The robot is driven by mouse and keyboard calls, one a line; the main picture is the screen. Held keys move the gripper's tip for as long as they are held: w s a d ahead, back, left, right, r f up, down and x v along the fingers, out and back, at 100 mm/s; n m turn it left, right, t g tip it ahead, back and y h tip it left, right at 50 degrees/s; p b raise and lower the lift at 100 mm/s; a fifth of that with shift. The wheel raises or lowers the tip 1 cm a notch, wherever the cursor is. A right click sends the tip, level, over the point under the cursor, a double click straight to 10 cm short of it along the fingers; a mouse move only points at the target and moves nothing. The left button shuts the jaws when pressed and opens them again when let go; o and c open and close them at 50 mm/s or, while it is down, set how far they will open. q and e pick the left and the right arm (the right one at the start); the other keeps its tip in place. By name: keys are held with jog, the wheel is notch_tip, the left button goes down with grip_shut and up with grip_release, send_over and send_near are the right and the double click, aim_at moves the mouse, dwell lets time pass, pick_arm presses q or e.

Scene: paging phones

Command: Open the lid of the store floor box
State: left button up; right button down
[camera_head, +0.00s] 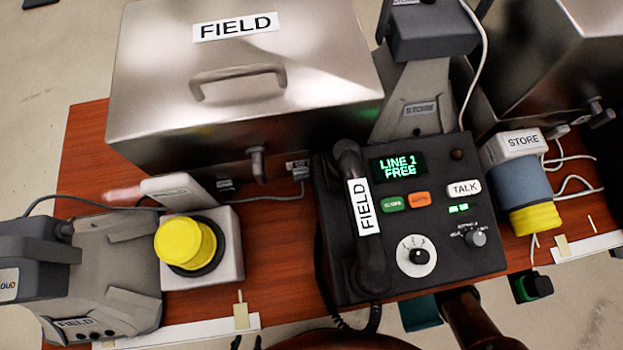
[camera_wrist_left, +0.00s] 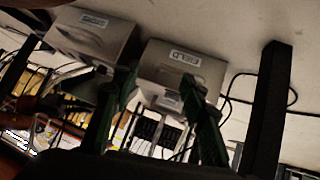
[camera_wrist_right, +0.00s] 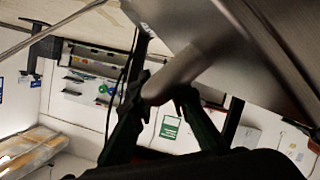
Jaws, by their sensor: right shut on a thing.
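A steel box (camera_head: 545,75), cut off at the upper right of the head view, stands right of the steel FIELD box (camera_head: 130,110); its label is out of view. My right gripper (camera_wrist_right: 165,95) is shut on a smooth metal bar (camera_wrist_right: 190,65) beside a steel panel (camera_wrist_right: 265,50); I cannot tell which box they belong to. The right gripper is not seen in the head view.
A black console (camera_head: 330,270) with a FIELD handset (camera_head: 363,250) stands mid-table (camera_head: 275,240). A yellow button (camera_head: 185,243), grey phone stands and a STORE-labelled unit with a yellow end (camera_head: 520,180) crowd the table. Cables run between them. Bare floor shows at the far left.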

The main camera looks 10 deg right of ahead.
pick_arm(q)
jog(key=shift+w, duration=0.1)
